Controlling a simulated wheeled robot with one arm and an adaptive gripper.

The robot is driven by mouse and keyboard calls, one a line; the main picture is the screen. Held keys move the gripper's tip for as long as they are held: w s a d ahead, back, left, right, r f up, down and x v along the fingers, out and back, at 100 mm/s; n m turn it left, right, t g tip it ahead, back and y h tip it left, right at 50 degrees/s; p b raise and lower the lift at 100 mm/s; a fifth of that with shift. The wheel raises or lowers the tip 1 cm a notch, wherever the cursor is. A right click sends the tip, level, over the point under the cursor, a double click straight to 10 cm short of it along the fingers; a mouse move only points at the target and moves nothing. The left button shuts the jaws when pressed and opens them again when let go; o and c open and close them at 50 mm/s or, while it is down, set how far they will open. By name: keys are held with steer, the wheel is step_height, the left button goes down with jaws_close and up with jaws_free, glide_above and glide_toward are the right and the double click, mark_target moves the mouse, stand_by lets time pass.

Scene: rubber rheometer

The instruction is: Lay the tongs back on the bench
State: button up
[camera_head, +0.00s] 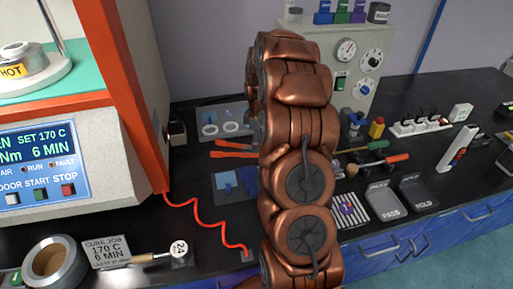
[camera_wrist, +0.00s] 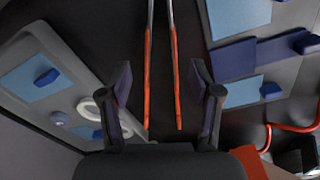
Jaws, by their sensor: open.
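The tongs have red-orange handles and grey metal arms. In the head view the tongs (camera_head: 232,154) lie on the black bench (camera_head: 205,178), partly hidden behind my arm. In the wrist view the tongs (camera_wrist: 147,85) run lengthwise up the middle, both handles showing between my fingers and the metal arms leaving the top edge. My gripper (camera_wrist: 160,80) is open, one finger on each side of the tongs. Neither finger visibly touches them. I cannot tell how high the fingers are above the bench. My gripper is hidden in the head view.
A grey tray (camera_head: 198,118) with white rings is beside the tongs. A mat with blue pieces (camera_head: 220,188) lies nearer. The rheometer (camera_head: 120,130) stands left, with a red coiled cord (camera_head: 206,220). A box with dials (camera_head: 355,40) stands behind; screwdrivers (camera_head: 385,162) and trays (camera_head: 418,190) lie right.

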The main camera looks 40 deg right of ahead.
step_height(320, 180, up, 9)
steer(key=b, duration=0.1)
steer(key=shift+s+f+b, duration=0.15)
steer(key=shift+s+b, duration=0.05)
steer(key=shift+b, duration=0.15)
steer(key=s+a+r+m+g, duration=0.1)
steer(key=s+a+r+m, duration=0.15)
steer(key=s+a, duration=0.55)
steer(key=s+a+r+m, duration=0.1)
steer(key=s+a+r, duration=0.25)
steer(key=a, duration=0.95)
steer(key=s+a+f+m, duration=0.1)
steer(key=s+a, duration=0.1)
steer(key=s, duration=0.5)
steer(key=s+a+m, duration=0.2)
steer(key=s+a, duration=0.1)
steer(key=s, duration=0.4)
steer(key=s+a+f+m+g, duration=0.1)
steer(key=s+a+m, duration=0.1)
steer(key=s, duration=0.6)
steer(key=shift+a+f, duration=0.3)
steer(key=shift+a, duration=0.45)
